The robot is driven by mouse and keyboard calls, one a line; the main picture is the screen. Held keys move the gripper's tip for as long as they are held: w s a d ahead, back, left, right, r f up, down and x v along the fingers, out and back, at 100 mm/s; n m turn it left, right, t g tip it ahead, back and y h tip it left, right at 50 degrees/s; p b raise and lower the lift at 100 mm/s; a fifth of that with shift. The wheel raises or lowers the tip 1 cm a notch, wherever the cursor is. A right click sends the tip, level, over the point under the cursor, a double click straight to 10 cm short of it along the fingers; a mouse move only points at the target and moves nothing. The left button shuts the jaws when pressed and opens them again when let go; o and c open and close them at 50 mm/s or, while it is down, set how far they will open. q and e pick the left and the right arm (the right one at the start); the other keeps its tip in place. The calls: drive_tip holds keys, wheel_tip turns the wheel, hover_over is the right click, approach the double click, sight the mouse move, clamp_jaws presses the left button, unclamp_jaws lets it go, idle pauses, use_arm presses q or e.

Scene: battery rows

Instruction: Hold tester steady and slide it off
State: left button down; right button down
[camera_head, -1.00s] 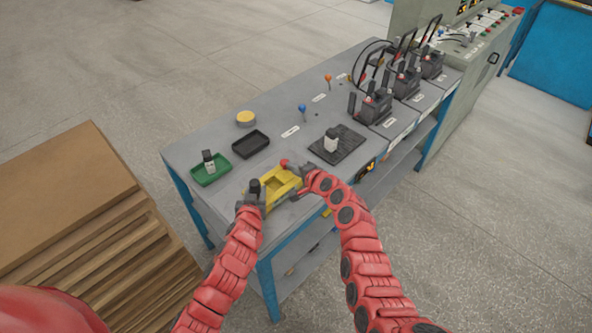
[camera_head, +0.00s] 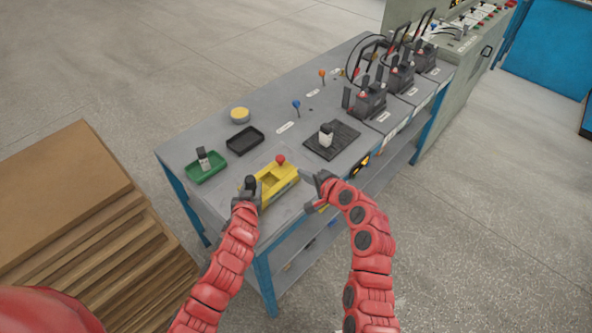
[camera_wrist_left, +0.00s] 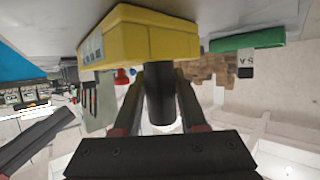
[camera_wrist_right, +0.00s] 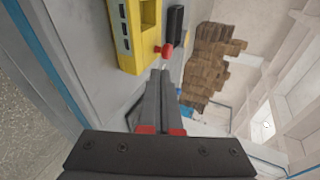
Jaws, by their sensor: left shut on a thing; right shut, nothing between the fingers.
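The yellow tester (camera_head: 284,184) sits near the front edge of the grey table, with a red knob (camera_head: 280,159) at its far side and a black post (camera_head: 250,183) at its left end. My left gripper (camera_head: 250,191) is shut on the black post, which shows between its fingers in the left wrist view (camera_wrist_left: 160,95). My right gripper (camera_head: 309,176) is shut and empty, a little right of the tester and apart from it. In the right wrist view its closed fingertips (camera_wrist_right: 164,72) are near the red knob (camera_wrist_right: 166,50).
A green tray (camera_head: 218,176) holding a small black-and-white block is behind left; a black tray (camera_head: 245,147) is beside it. A dark mat (camera_head: 346,143) carries another such block. A yellow round pad (camera_head: 240,114) and black clamp devices (camera_head: 371,100) stand further back.

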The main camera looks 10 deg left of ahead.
drive_tip(key=shift+v, duration=2.45)
use_arm(q)
drive_tip(key=shift+c, duration=1.9)
unclamp_jaws()
drive_tip(key=shift+s, duration=0.1)
drive_tip(key=v, duration=1.2)
